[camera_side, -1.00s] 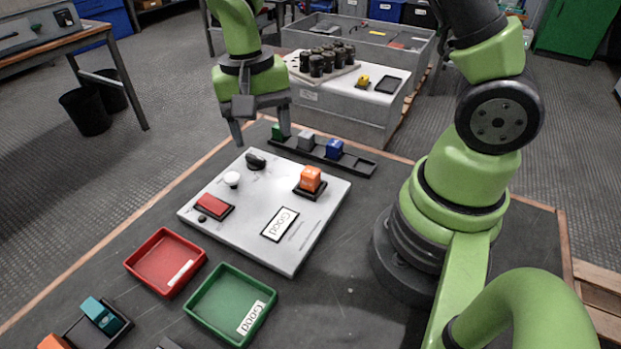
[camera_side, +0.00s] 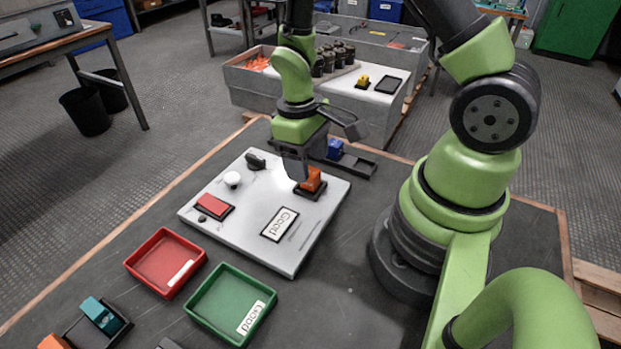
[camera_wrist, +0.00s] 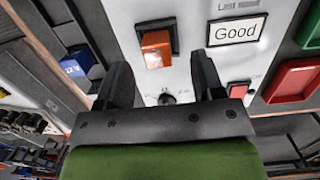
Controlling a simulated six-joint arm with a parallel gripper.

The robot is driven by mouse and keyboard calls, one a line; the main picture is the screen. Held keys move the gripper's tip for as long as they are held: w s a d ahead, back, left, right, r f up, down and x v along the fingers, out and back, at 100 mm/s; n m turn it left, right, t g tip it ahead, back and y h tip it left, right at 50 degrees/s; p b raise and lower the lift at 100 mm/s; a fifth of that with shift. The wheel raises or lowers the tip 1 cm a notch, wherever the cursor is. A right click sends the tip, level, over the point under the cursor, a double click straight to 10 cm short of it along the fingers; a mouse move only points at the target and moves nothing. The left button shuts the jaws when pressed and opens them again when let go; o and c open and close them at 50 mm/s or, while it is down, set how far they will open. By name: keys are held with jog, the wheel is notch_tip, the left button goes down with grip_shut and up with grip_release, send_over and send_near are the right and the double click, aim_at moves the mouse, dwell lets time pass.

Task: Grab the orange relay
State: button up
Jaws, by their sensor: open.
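The orange relay (camera_side: 311,179) sits upright in a black socket on the grey test panel (camera_side: 250,243), near its back right corner. My gripper (camera_side: 302,176) is over that corner, just left of the relay in the side view, and partly covers it. In the wrist view the gripper (camera_wrist: 163,85) has its two dark fingers spread wide with nothing between them. The relay (camera_wrist: 155,48) lies beyond the fingertips there, left of the midline. I cannot tell whether a finger touches it.
A blue relay (camera_side: 335,148) stands in the black rack (camera_side: 358,166) behind the panel. Red (camera_side: 166,284) and green (camera_side: 193,311) trays lie in front.

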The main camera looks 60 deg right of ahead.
jog(key=shift+s+d+f, duration=0.1)
jog(key=shift+f, duration=0.8)
jog(key=shift+s+d+f, duration=0.1)
jog(key=shift+f, duration=0.8)
jog(key=c, duration=1.1)
jog(key=shift+r, duration=0.1)
